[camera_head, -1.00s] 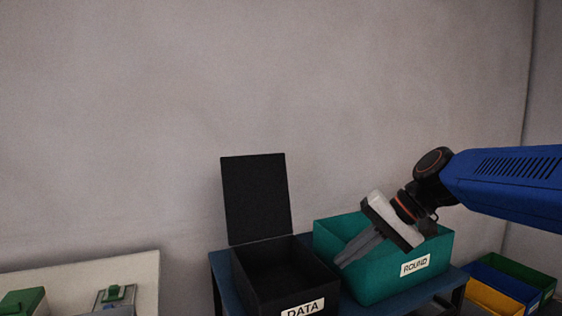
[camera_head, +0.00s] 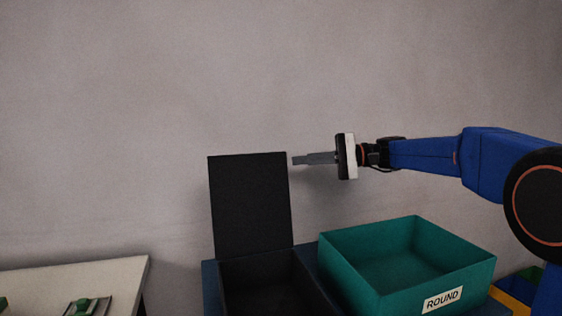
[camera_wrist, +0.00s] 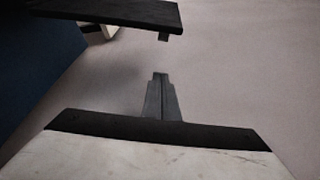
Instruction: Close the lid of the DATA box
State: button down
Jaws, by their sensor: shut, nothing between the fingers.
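The black DATA box (camera_head: 262,285) stands at the bottom middle of the head view, its front label out of frame. Its black lid (camera_head: 250,205) stands upright at the back, open. My gripper (camera_head: 294,160) is shut and empty, pointing left, with its fingertips close to the lid's upper right edge. I cannot tell whether they touch it in the head view. In the wrist view, my gripper (camera_wrist: 160,77) shows its fingers together, and a dark panel that looks like the lid (camera_wrist: 120,12) lies beyond the tips with a gap between.
A teal ROUND box (camera_head: 405,262) stands open right of the DATA box on a blue table (camera_head: 211,290). A white table (camera_head: 75,275) with small green parts is at the left. Yellow and blue bins (camera_head: 515,290) are at the lower right. The wall is behind.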

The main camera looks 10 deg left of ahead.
aim_at(272, 162)
jog(key=shift+s+a+r, duration=0.1)
jog(key=shift+s+a, duration=0.8)
jog(key=shift+a, duration=0.4)
jog(key=shift+s+a, duration=0.85)
jog(key=shift+a, duration=0.45)
jog(key=shift+s+a+r, duration=0.1)
jog(key=shift+s+a, duration=0.8)
jog(key=shift+a, duration=0.4)
jog(key=shift+s, duration=0.1)
